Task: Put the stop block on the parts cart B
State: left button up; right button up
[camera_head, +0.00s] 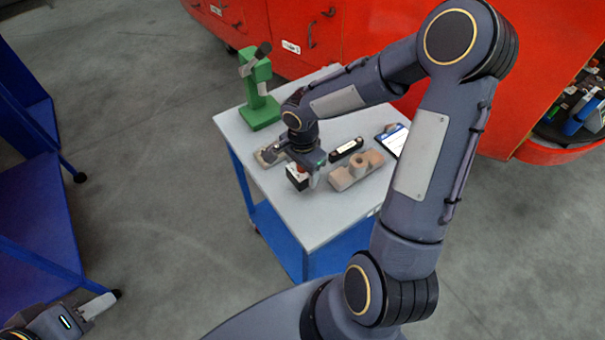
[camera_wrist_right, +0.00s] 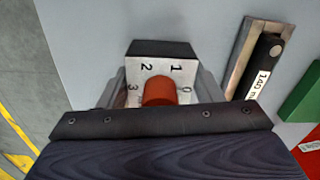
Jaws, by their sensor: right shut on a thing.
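My right gripper (camera_wrist_right: 157,92) is shut on a small block with a white face numbered 0 to 3, a red knob and a dark end; I take it for the stop block (camera_wrist_right: 147,68). In the head view the stop block (camera_head: 298,178) hangs at the right gripper (camera_head: 306,163), over the near left part of a grey-topped cart (camera_head: 310,221) with a blue frame. Whether it touches the top I cannot tell. No cart letter is readable, so I cannot tell which is parts cart B. My left gripper (camera_head: 98,306) is at the lower left, partly cut off, its jaws unclear.
The cart top also carries a green stand (camera_head: 260,108), a black bar (camera_head: 346,149), a tan block with a cylinder (camera_head: 356,170) and a tablet (camera_head: 394,138). Blue carts (camera_head: 35,195) stand left; red cabinets (camera_head: 305,35) stand behind.

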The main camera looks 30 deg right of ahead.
aim_at(302, 177)
jog(key=shift+f, duration=1.65)
jog(key=shift+w+f+b, duration=0.1)
jog(key=shift+f+b, duration=0.1)
jog(key=shift+b, duration=0.1)
jog(key=o, duration=1.2)
